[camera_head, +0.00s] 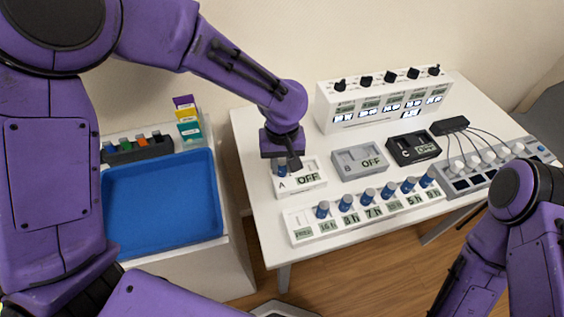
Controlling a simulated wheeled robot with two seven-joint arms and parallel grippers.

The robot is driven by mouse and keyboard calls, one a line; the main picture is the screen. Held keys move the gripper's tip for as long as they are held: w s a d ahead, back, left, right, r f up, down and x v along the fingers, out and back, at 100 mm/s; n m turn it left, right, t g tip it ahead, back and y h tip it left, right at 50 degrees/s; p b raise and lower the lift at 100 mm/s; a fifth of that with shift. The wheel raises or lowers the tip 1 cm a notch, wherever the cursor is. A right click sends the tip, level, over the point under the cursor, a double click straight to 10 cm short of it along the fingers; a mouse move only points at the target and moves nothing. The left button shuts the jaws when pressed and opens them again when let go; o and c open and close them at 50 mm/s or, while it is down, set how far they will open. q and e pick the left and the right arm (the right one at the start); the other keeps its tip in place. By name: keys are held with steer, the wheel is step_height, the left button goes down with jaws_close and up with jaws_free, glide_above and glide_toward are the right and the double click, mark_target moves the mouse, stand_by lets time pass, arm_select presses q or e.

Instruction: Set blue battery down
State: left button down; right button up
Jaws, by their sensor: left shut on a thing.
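My left gripper (287,161) points down at the white unit marked A (308,180), whose display reads OFF. It is shut on a blue battery (279,169), which is mostly hidden behind the gripper at the left part of unit A. I cannot tell whether the battery touches the unit. More blue-topped batteries (346,203) stand upright in a row in a white rack with small displays (300,234) along the table's front. My right arm comes in at the lower right; its gripper is out of the picture.
A grey unit B (345,163) and black unit C (401,151) stand right of A. Behind is a white console with knobs (327,109). A grey cabled strip (474,183) lies right. An empty blue tray (160,205) and colored tabs (187,113) are left.

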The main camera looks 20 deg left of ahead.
mark_target(282, 163)
arm_select(q)
steer(key=c, duration=0.9)
jaws_free()
steer(key=shift+f, duration=0.15)
step_height(282, 163, up, 12)
steer(key=shift+r+p, duration=0.2)
steer(key=shift+p, duration=0.3)
